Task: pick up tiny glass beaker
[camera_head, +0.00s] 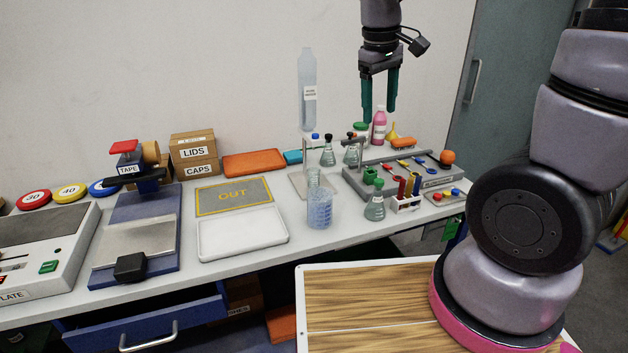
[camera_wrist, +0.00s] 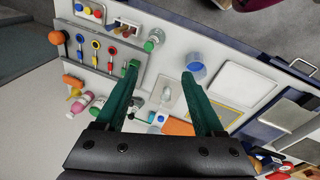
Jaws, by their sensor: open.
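A small clear glass beaker (camera_head: 313,181) stands upright on a pale plate at the middle of the bench, partly hidden by a larger beaker with bluish contents (camera_head: 320,210) in front of it. In the wrist view the larger beaker (camera_wrist: 197,70) is near the right fingertip, and a small clear shape that may be the small beaker (camera_wrist: 166,95) shows between the fingers. My gripper (camera_head: 379,108) is open and empty, with green fingers pointing down, high above the back right of the bench. Its fingers also show in the wrist view (camera_wrist: 160,72).
A grey rack (camera_head: 355,185) with coloured items lies right of the beakers. A white tray (camera_head: 243,252) and OUT mat (camera_head: 205,208) lie left.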

